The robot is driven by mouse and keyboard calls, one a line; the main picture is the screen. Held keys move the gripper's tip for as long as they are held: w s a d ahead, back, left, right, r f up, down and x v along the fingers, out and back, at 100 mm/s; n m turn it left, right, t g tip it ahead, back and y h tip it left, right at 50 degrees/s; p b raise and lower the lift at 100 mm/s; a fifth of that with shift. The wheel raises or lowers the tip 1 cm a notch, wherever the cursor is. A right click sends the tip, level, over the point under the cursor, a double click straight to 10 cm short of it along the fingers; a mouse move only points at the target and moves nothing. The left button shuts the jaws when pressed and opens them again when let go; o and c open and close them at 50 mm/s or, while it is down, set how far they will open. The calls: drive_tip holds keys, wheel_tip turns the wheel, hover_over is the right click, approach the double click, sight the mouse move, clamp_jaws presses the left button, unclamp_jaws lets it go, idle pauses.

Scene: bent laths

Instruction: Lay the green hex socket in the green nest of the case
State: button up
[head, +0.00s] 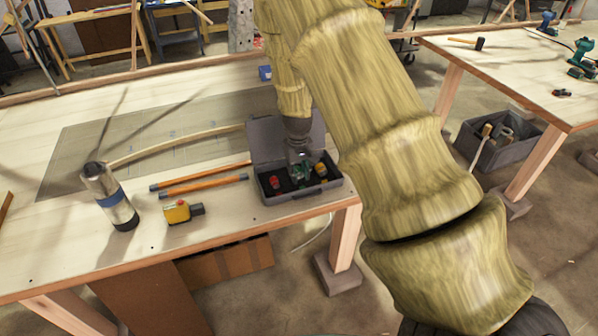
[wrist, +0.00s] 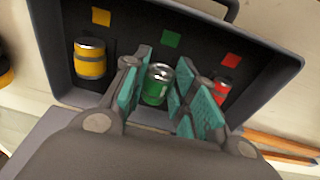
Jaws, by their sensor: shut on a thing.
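The green hex socket (wrist: 157,84) sits between the teal pads of my gripper (wrist: 160,88), which is shut on it. In the head view my gripper (head: 299,162) points down into the open grey case (head: 304,193). The wrist view shows the dark case interior with a green square mark (wrist: 172,39) just beyond the socket. The socket is lined up roughly below that mark, between the yellow socket (wrist: 90,60) and the red socket (wrist: 221,88). My fingers hide part of the floor around it. I cannot tell whether it touches the case floor.
The case lid (head: 265,139) stands open behind. The bench front edge is close to the case.

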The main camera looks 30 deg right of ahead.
drive_tip(key=shift+f+b, duration=0.3)
drive_tip(key=shift+f, duration=0.35)
idle(0.4)
drive_tip(key=o, duration=1.1)
drive_tip(key=shift+r, duration=0.1)
drive_tip(key=shift+r+p, duration=2.45)
drive_tip(key=shift+r, duration=1)
drive_tip(key=shift+a, duration=0.1)
